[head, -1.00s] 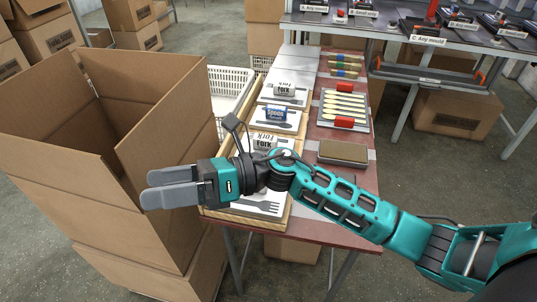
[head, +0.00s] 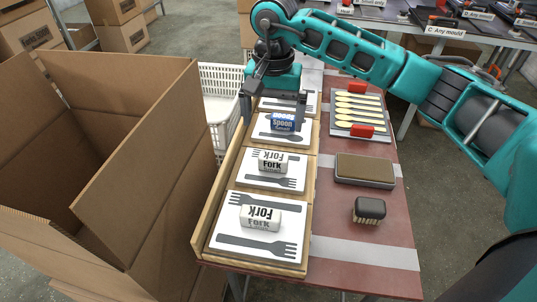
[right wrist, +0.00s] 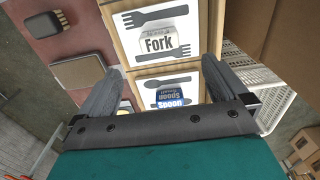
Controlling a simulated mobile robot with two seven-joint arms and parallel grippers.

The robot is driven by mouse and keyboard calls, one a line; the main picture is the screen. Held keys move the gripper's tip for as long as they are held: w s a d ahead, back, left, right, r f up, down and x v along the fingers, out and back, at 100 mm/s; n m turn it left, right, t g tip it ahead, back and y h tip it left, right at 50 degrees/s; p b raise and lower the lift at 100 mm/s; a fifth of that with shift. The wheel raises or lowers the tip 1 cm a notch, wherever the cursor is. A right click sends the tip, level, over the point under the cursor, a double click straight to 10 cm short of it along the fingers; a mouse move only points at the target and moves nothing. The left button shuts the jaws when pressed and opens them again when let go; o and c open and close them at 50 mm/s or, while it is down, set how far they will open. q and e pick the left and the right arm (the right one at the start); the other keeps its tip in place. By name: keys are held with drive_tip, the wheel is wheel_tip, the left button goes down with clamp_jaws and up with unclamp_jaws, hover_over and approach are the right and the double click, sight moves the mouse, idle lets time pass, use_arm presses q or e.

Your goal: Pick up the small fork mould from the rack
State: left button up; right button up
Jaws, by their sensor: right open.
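A wooden rack (head: 211,206) holds several white cards with grey fork and spoon shapes. White blocks printed "Fork" rest on the front card (head: 260,217) and the second card (head: 272,161); the smaller print on the second is hard to read. A blue "Spoon" block (head: 283,122) rests on the third card. My right gripper (head: 274,120) is open, pointing down, near the blue block and the back of the rack, partly hiding the back card. In the right wrist view, a Fork block (right wrist: 158,42) lies ahead of the fingers and the blue block (right wrist: 170,97) shows between them.
A large open cardboard box (head: 150,150) stands to the left, a white basket (head: 222,85) behind. A bench with moulds (head: 450,48) is at the back.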

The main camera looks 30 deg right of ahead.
hover_over(273, 155)
drive_tip(key=f, duration=0.6)
drive_tip(key=shift+s+a+f, duration=0.15)
drive_tip(key=shift+s, duration=0.15)
drive_tip(key=shift+w+f, duration=0.15)
drive_tip(key=shift+f, duration=3)
drive_tip(key=c, duration=1.6)
drive_tip(key=shift+w+r, duration=0.1)
drive_tip(key=shift+c, duration=0.5)
drive_tip(key=shift+r, duration=0.1)
